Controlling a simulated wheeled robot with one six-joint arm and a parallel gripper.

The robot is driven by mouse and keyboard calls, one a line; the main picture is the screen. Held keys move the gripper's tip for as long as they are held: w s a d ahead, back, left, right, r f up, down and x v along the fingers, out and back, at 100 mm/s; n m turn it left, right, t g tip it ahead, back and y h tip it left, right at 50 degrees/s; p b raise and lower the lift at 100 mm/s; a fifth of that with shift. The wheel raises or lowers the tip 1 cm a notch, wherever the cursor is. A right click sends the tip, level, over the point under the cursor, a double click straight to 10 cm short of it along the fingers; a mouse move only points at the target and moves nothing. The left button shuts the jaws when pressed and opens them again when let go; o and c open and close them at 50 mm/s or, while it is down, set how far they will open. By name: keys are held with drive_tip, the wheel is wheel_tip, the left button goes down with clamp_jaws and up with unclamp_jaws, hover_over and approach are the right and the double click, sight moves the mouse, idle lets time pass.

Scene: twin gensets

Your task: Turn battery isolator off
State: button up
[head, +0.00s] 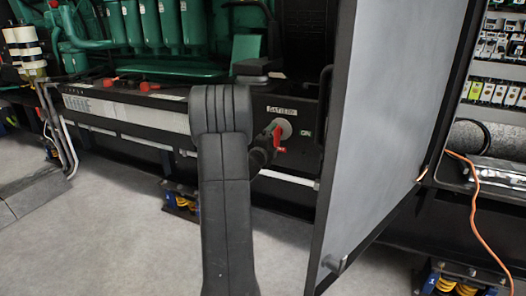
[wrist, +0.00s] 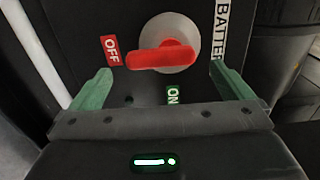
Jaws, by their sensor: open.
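The battery isolator is a red handle (wrist: 160,57) on a round grey disc (wrist: 180,29). In the wrist view the handle lies nearly level, its long end pointing left towards the red OFF label (wrist: 110,48). The green ON label (wrist: 172,95) is below the disc. In the head view the red handle (head: 279,136) hangs downward under the BATTERY label (head: 281,110). My gripper (wrist: 161,72) is open, its green fingers apart on either side of the handle, with no visible contact. In the head view my arm hides most of the gripper.
A grey open door panel (head: 390,120) stands just right of the isolator. The green engine (head: 150,30) is behind at left. An orange cable (head: 475,200) hangs at right. Grey floor in front is clear.

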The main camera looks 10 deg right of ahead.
sight(276, 138)
drive_tip(key=p+v, duration=0.1)
drive_tip(key=v, duration=0.9)
drive_tip(key=shift+p, duration=0.3)
drive_tip(key=b+x, duration=0.2)
drive_tip(key=x, duration=1.1)
drive_tip(key=shift+w+d+b, duration=0.2)
drive_tip(key=shift+w+b, duration=0.15)
